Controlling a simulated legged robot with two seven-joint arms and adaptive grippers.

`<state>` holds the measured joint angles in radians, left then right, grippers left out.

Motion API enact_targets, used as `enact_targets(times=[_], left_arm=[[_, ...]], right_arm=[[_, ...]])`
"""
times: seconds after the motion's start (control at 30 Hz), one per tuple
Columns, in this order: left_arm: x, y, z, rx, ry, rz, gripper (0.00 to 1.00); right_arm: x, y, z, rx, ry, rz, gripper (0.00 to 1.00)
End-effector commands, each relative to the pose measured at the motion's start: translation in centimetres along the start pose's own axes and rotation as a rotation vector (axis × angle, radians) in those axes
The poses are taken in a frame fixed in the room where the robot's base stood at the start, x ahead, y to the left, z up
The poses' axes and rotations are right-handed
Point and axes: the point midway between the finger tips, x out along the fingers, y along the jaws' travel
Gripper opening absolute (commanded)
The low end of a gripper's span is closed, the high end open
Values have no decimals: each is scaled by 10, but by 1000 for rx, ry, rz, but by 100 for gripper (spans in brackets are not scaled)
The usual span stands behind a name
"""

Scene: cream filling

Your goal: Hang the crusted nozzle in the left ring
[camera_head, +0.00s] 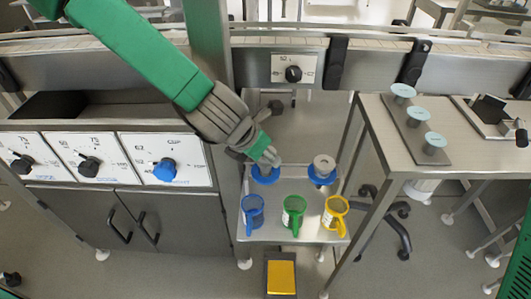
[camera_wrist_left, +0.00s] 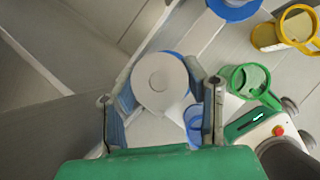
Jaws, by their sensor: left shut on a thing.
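The left ring (camera_head: 265,178) is blue and sits at the back left of a small steel stand. My left gripper (camera_head: 264,158) is right at this ring, pointing down. In the left wrist view its two fingers (camera_wrist_left: 160,88) close around a pale grey round nozzle (camera_wrist_left: 160,78). Blue of the left ring shows beside and below the nozzle, so the nozzle is over or inside the ring; how deep it sits is hidden. No crust can be made out. The right ring (camera_head: 322,180) is blue and holds another pale nozzle (camera_head: 323,163). My right gripper is not in view.
Blue (camera_head: 252,210), green (camera_head: 293,213) and yellow (camera_head: 335,212) handled cups stand along the stand's front. A control cabinet (camera_head: 150,215) is at left. A steel table (camera_head: 410,150) at right bears a tray of pale blue-topped pieces. A yellow pedal (camera_head: 281,277) lies below.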

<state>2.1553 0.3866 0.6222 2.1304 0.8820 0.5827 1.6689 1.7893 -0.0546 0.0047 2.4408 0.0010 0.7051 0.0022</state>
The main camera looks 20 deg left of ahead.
Motion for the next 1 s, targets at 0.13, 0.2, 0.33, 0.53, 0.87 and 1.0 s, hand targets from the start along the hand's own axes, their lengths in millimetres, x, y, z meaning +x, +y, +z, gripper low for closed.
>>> enact_targets(times=[0.13,0.2,0.33,0.53,0.87,1.0], left_arm=[[4,0,-2,0,-1,0,4],[6,0,-3,0,-1,0,4],[8,-1,-4,0,-1,0,4],[13,-1,-7,0,-1,0,4],[20,-2,-11,-1,0,0,4],[21,-2,-11,0,-1,0,4]], right_arm=[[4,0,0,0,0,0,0],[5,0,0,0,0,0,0],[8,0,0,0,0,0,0],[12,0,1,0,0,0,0],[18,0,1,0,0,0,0],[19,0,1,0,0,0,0]])
